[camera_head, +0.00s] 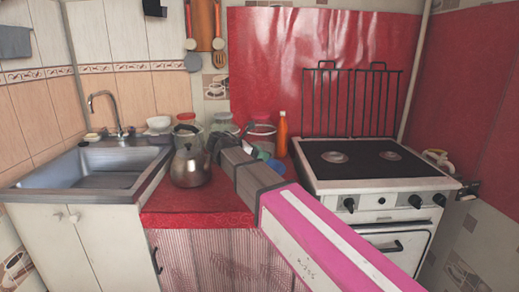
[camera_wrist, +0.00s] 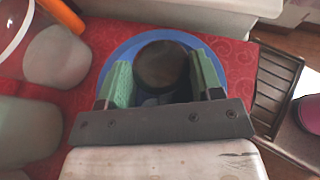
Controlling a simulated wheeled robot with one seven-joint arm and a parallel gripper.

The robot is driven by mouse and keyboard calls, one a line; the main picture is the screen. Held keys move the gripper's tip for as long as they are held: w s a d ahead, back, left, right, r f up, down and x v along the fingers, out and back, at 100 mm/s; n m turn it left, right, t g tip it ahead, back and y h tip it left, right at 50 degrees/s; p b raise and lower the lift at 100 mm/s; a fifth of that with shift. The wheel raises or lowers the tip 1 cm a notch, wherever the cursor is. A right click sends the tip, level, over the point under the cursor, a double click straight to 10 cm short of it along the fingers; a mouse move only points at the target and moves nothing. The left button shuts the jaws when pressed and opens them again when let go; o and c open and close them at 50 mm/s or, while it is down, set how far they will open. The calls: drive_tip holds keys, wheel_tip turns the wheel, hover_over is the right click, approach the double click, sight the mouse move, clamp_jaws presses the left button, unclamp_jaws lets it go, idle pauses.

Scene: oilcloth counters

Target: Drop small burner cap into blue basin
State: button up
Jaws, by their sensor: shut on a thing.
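The small burner cap (camera_wrist: 163,62) is a dark round disc in the wrist view, between the green fingertips of my gripper (camera_wrist: 160,72). My gripper is shut on it. The blue basin (camera_wrist: 118,54) shows as a blue ring around and below the cap, on the red oilcloth. The cap appears over the basin; its exact height above it is hard to tell. In the head view my arm hides most of this area, and a bit of blue basin (camera_head: 275,167) shows beside it. The cap is hidden there.
A steel kettle (camera_head: 190,167) stands left of my arm on the red counter (camera_head: 190,205). Jars (camera_head: 262,135) and an orange bottle (camera_head: 282,135) stand behind. The stove (camera_head: 375,165) is at right, the sink (camera_head: 90,170) at left.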

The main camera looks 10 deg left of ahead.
drive_tip(key=o, duration=1)
drive_tip(key=shift+a, duration=0.1)
drive_tip(key=v, duration=1)
drive_tip(key=shift+s+a+r, duration=0.2)
